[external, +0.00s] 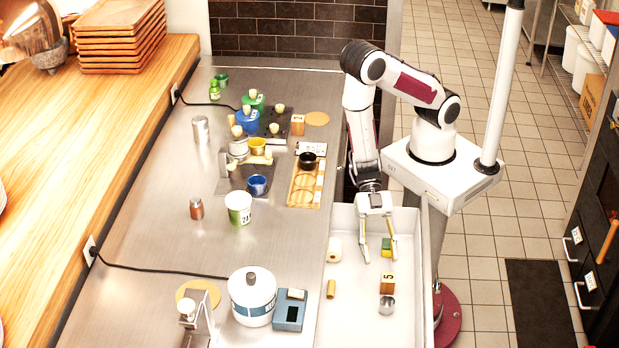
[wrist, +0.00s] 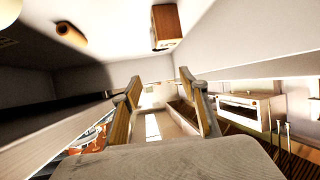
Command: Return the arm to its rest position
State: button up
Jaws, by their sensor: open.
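My arm reaches down from its white base over the white bin at the right end of the steel counter. My gripper (external: 380,257) hangs in the bin with its two fingers spread. In the wrist view, the fingers (wrist: 163,98) stand apart with nothing held between them. A green and yellow block (external: 387,247) lies by the right finger in the external view; I cannot tell if they touch. The white bin (external: 350,318) has light walls around the gripper.
In the bin are a cream roll (external: 335,250), a small tan cylinder (external: 331,289), a block marked 5 (external: 387,284) and a metal cup (external: 386,305). On the counter stand a green-white tub (external: 238,208), a white canister (external: 252,297) and a wooden rack (external: 304,188).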

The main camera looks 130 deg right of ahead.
jog(key=w+d+r+m+t+h, duration=0.1)
jog(key=w+d+r+h, duration=0.1)
jog(key=d+r, duration=0.2)
jog(key=w+d+r+h, duration=0.2)
jog(key=d+r+h, duration=0.1)
jog(key=d+r, duration=0.2)
jog(key=w+d+r+m+t+h, duration=0.1)
jog(key=w+d+r+h, duration=0.1)
jog(key=d+r, duration=0.3)
jog(key=shift+w+d+r+m+t+h, duration=0.2)
jog(key=shift+w+r+m+t+h, duration=0.1)
jog(key=shift+w+r+h, duration=0.1)
jog(key=s+d+r+m+g+h, duration=0.1)
jog(key=s+d+r+m+h, duration=0.1)
jog(key=s+d+r+m, duration=0.25)
jog(key=s+d+r+m+g+h, duration=0.1)
jog(key=s+d+r+m+h, duration=0.15)
jog(key=s+r, duration=0.45)
jog(key=s+a+r+m+g+y, duration=0.1)
jog(key=s+a+m+g, duration=0.1)
jog(key=s, duration=1.2)
jog(key=shift+a, duration=0.15)
